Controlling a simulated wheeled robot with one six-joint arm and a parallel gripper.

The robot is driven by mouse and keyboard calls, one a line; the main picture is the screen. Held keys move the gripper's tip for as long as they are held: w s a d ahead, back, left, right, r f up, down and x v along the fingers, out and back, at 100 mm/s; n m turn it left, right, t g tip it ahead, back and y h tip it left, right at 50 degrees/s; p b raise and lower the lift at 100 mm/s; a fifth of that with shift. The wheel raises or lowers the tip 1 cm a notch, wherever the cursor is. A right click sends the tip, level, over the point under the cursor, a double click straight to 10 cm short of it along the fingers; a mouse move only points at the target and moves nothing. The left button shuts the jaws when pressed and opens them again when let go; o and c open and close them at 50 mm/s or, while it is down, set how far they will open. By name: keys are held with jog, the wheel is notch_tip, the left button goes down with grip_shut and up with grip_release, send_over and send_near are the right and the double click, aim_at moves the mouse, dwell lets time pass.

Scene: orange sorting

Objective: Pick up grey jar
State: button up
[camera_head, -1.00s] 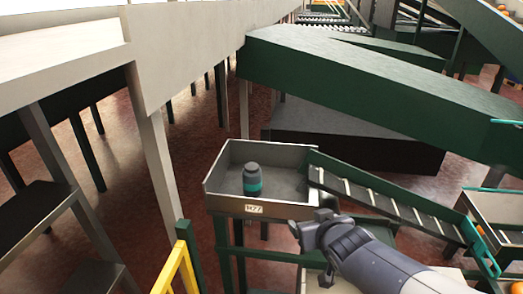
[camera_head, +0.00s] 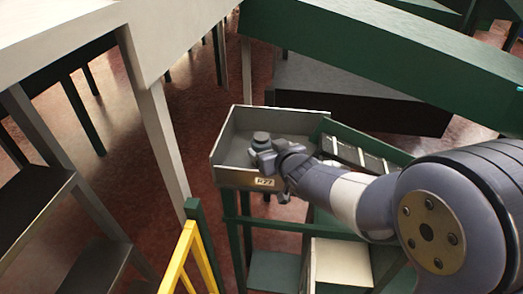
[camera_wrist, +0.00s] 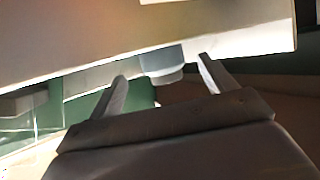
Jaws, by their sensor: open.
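The grey jar (camera_head: 261,137) stands in the tray (camera_head: 234,176), near its front wall. In the head view only its upper part shows; my gripper hides the rest, including its teal band. My gripper (camera_head: 270,158) is at the tray's front right, close in front of the jar. In the wrist view my gripper (camera_wrist: 162,72) is open, with its two fingers apart. The jar's grey top (camera_wrist: 163,62) shows between and beyond the fingertips, with the tray wall (camera_wrist: 90,38) across the rest of it. I cannot tell whether a finger touches it.
A roller chute (camera_head: 352,153) joins the tray's right side. A green beam (camera_head: 370,60) runs behind. A yellow rail (camera_head: 190,255) stands in front at left, and a pale post (camera_head: 160,135) rises left of the tray. The left part of the tray floor is bare.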

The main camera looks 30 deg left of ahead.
aim_at(265, 149)
jog(key=shift+s+f+p+x, duration=0.15)
jog(key=shift+p+x, duration=0.1)
jog(key=shift+x, duration=0.9)
jog(key=shift+s+f+p+x, duration=0.15)
jog(key=shift+p+x, duration=0.1)
jog(key=shift+x, duration=0.85)
jog(key=shift+w, duration=0.1)
jog(key=shift+c, duration=0.6)
jog(key=c, duration=1.1)
